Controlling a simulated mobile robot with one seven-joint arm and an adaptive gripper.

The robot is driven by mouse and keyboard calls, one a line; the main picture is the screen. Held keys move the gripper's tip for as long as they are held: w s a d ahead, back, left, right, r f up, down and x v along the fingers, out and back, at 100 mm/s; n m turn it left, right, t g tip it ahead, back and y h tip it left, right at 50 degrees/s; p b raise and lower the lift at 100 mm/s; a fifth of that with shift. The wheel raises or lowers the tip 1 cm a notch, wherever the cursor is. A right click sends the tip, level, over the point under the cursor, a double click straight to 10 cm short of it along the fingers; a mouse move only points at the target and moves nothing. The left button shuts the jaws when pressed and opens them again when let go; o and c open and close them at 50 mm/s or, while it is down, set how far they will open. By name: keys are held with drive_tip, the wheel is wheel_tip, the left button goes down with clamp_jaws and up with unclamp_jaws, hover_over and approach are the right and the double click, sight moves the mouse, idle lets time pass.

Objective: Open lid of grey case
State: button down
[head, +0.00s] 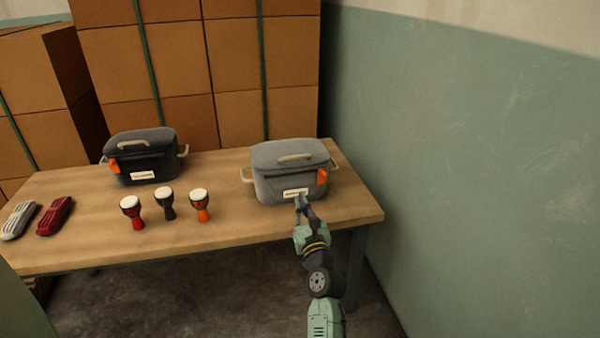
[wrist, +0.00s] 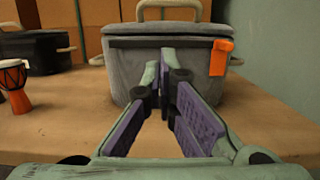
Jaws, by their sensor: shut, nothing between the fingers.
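The grey case (head: 290,172) stands upright on the right part of the table with its lid (head: 290,152) down. The lid has a pale handle on top, and the case has side handles, an orange tag and a white label on the front. In the wrist view the grey case (wrist: 215,75) fills the middle, with its orange tag (wrist: 220,57) at the front right. My gripper (head: 301,199) is at the lower front of the case. In the wrist view my gripper (wrist: 166,95) is shut and empty, its fingertips in front of the case; contact is unclear.
A black case (head: 145,158) stands at the left back. Three goblet drums (head: 165,203) stand between the cases. Red (head: 56,216) and whitish (head: 19,220) bundles lie at the far left. A green wall (head: 470,170) bounds the right; stacked boxes (head: 190,75) rise behind the table (head: 250,225).

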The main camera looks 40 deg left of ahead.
approach(291, 164)
wheel_tip(291, 164, down, 2)
drive_tip(key=w+a, duration=0.2)
drive_tip(key=a, duration=0.1)
drive_tip(key=shift+w+a+r+p, duration=0.2)
drive_tip(key=shift+w+a+r, duration=0.1)
drive_tip(key=shift+r, duration=0.25)
drive_tip(key=shift+w+a+r+p, duration=0.25)
drive_tip(key=shift+w+r, duration=0.1)
drive_tip(key=shift+r, duration=0.15)
drive_tip(key=shift+w+a+r+p, duration=0.2)
drive_tip(key=shift+w+a+r, duration=0.1)
drive_tip(key=shift+r, duration=0.25)
drive_tip(key=shift+r, duration=0.1)
drive_tip(key=shift+r+p, duration=0.65)
drive_tip(key=shift+p, duration=0.2)
drive_tip(key=shift+r, duration=0.15)
